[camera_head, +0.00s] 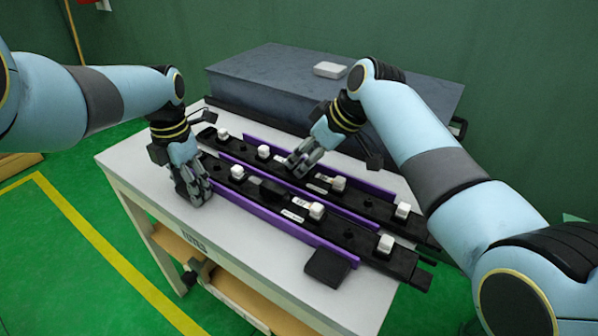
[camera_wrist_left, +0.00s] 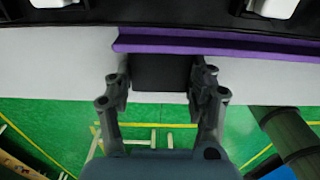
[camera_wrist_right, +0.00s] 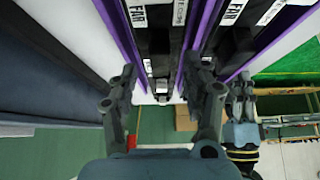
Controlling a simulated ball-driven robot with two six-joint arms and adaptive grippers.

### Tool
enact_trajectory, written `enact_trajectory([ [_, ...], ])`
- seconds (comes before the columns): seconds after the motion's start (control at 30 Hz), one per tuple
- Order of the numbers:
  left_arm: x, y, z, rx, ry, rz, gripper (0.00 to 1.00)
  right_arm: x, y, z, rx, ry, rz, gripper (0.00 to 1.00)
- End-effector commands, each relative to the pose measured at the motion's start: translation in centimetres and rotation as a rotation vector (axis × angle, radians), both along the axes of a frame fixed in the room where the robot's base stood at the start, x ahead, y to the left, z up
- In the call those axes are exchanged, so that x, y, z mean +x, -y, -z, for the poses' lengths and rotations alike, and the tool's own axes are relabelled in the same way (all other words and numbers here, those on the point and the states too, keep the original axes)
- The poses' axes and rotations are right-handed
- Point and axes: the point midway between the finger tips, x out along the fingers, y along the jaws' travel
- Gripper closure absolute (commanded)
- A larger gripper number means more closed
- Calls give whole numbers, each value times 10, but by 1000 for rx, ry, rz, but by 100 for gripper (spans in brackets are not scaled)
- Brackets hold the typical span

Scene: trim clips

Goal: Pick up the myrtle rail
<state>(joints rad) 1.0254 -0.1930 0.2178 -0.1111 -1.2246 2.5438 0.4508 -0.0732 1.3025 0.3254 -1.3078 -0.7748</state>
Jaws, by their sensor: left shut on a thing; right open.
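Two long black rails with white clips and purple side strips lie side by side on the table: a near rail (camera_head: 268,190) and a far rail (camera_head: 290,168). I cannot read which is called myrtle. My left gripper (camera_head: 197,192) is at the near rail's left end. In the left wrist view, its fingers (camera_wrist_left: 161,90) are shut on a black pad (camera_wrist_left: 160,72) beside a purple strip (camera_wrist_left: 215,47). My right gripper (camera_head: 300,165) is open over the far rail. In the right wrist view, black rail parts with labels reading FAR lie beyond its fingers (camera_wrist_right: 165,80).
The white table (camera_head: 140,165) has free room at its left. Another black pad (camera_head: 328,266) sticks out at the near rail's front right. A large dark grey case (camera_head: 270,85) stands behind the rails, with a small white block (camera_head: 330,69) on top.

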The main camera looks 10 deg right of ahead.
Motion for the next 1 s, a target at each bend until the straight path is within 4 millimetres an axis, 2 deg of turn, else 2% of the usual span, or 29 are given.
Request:
enact_trajectory([
  [0.2, 0, 0, 0, 0, 1, -1, 84, 9, -9, 19, -1, 0, -2, 52],
  [0.43, 0, 0, 0, 0, 1, -1, 84, 9, -9, 20, -1, 1, -1, 53],
  [0.8, 0, 0, 0, 0, 1, -1, 84, 9, -9, 20, 0, 0, -1, 100],
  [1.0, 0, 0, 0, 0, 1, -1, 84, 9, -9, 19, -1, 2, -1, 100],
])
